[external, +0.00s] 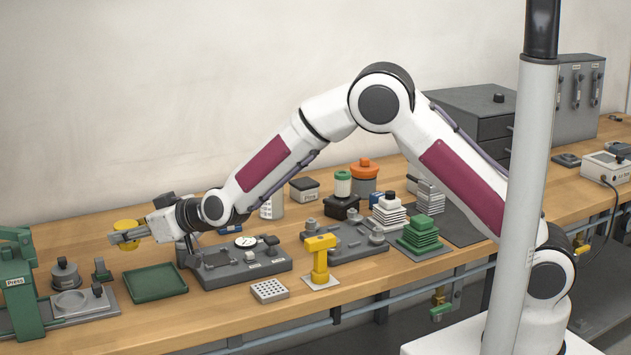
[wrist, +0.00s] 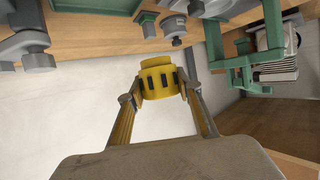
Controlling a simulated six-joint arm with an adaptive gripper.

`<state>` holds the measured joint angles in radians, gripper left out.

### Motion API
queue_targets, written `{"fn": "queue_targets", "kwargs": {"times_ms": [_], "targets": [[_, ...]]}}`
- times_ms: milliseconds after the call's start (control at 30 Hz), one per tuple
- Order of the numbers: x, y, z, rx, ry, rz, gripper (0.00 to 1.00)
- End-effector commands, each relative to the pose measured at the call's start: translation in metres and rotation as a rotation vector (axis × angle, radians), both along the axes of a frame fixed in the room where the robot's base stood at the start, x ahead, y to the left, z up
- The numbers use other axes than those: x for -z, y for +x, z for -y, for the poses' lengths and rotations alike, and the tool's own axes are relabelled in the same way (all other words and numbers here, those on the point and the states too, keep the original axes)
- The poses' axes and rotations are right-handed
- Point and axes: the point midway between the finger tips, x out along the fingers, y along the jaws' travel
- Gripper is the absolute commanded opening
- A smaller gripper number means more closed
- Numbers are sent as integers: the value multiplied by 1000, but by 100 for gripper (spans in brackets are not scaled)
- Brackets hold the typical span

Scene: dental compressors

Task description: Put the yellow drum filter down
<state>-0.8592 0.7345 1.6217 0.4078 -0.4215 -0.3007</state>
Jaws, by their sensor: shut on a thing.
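The yellow drum filter (wrist: 158,76) is a short yellow cylinder with dark slots around its side. My gripper (wrist: 160,90) is shut on it, one finger on each side, in the wrist view. In the external view the filter (external: 127,228) is held in the air at the left, above the bench and partly hidden by the gripper fingers (external: 125,236). The gripper points left, roughly level. The filter is clear of the bench top.
A green tray (external: 155,283) lies empty below and slightly right of the filter. A green press (external: 17,275) stands at the far left, beside a grey ring fixture (external: 70,302). A grey plate with a dial gauge (external: 246,241) is right of the tray. The wall is behind.

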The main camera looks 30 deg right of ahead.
Motion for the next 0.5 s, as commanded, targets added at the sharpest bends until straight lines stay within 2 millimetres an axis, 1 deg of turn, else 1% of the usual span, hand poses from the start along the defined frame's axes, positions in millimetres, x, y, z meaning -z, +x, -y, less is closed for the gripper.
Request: {"fn": "queue_targets", "kwargs": {"times_ms": [33,100,200,300,400,500], "targets": [[-1,-15,-9,-14,4,-6,18],[-1,-34,-18,-26,9,-13,18],[-1,-62,-27,-35,14,-21,18],[1,-87,-31,-33,17,-26,18],[4,-102,-27,-16,14,-27,18],[8,-106,-18,12,8,-24,18]]}}
